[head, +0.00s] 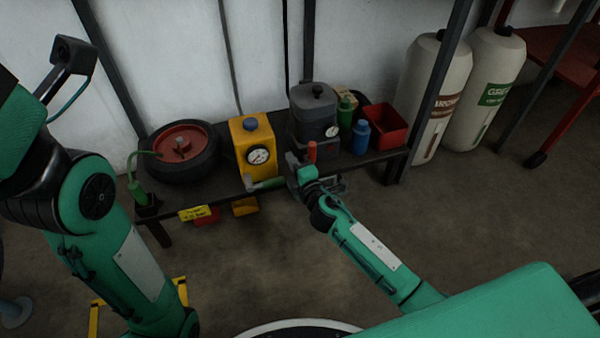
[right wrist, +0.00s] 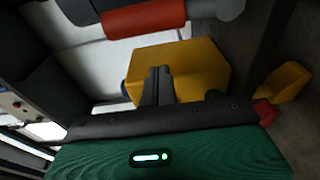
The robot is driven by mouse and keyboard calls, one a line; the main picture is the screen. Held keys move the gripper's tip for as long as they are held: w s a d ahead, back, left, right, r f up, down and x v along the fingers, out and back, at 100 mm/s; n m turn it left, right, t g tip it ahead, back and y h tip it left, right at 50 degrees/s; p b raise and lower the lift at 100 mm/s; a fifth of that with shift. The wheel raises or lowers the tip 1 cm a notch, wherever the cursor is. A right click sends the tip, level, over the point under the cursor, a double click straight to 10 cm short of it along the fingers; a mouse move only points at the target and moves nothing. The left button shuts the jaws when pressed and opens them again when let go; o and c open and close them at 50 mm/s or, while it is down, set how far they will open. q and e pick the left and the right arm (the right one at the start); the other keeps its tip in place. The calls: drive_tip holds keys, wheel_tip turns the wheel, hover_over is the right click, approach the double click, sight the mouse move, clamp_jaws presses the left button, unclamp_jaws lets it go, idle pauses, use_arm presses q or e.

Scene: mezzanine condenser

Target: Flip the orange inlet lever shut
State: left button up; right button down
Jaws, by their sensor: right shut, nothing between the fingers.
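The orange lever (head: 311,152) stands roughly upright in the head view, in front of the dark grey condenser unit (head: 313,112) with its small gauge. In the right wrist view the lever's orange-red grip (right wrist: 143,18) crosses the top of the picture, with a grey end at its right. My right gripper (head: 296,168) is just left of and beside the lever. Its fingers (right wrist: 158,82) are shut and empty, and a gap to the grip shows in the wrist view. The lever's base is partly hidden by my right gripper.
A yellow box with a gauge (head: 252,148) and a tyre (head: 183,152) stand left on the low bench. A green bottle (head: 346,112), blue bottle (head: 361,137) and red bin (head: 384,126) stand right. Open floor lies in front.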

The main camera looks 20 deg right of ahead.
sight(312, 157)
drive_tip(key=shift+s+d, duration=0.15)
drive_tip(key=shift+d, duration=1.85)
drive_tip(key=shift+d+r+m, duration=0.1)
drive_tip(key=shift+d+m, duration=0.1)
drive_tip(key=shift+m, duration=0.2)
